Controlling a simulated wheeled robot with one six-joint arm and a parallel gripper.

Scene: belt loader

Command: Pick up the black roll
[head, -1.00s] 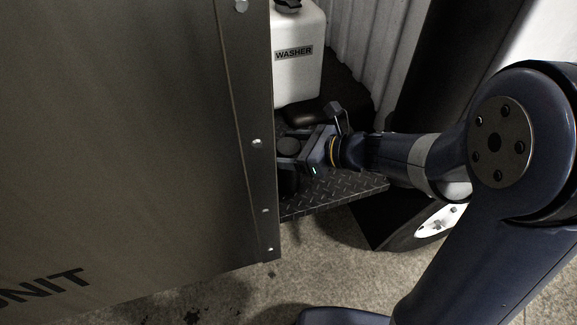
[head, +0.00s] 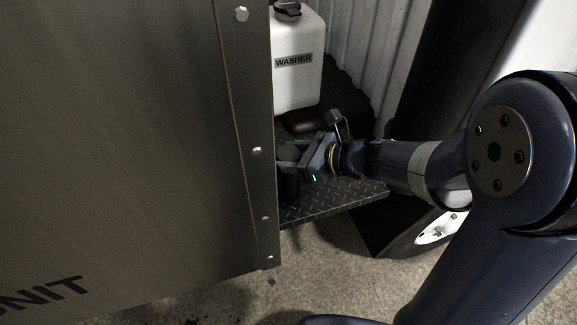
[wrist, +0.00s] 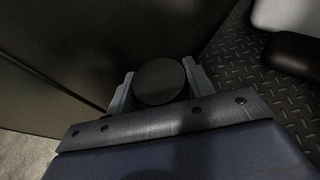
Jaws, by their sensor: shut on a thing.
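The black roll (wrist: 160,82) shows its round dark top in the wrist view, between the two fingers of my gripper (wrist: 158,88). My gripper is shut on it, with a finger on each side. In the head view the roll (head: 289,154) stands upright at the left end of my gripper (head: 292,158), close to the edge of the large panel. Its lower part is dark and partly hidden, so I cannot tell whether its base touches the tread plate.
A black tread plate shelf (head: 335,198) lies under my gripper. A white washer bottle (head: 297,75) stands behind, with a dark rounded object (head: 305,121) in front of it. A large metal panel (head: 150,140) blocks the left. A wheel (head: 432,232) is below my arm.

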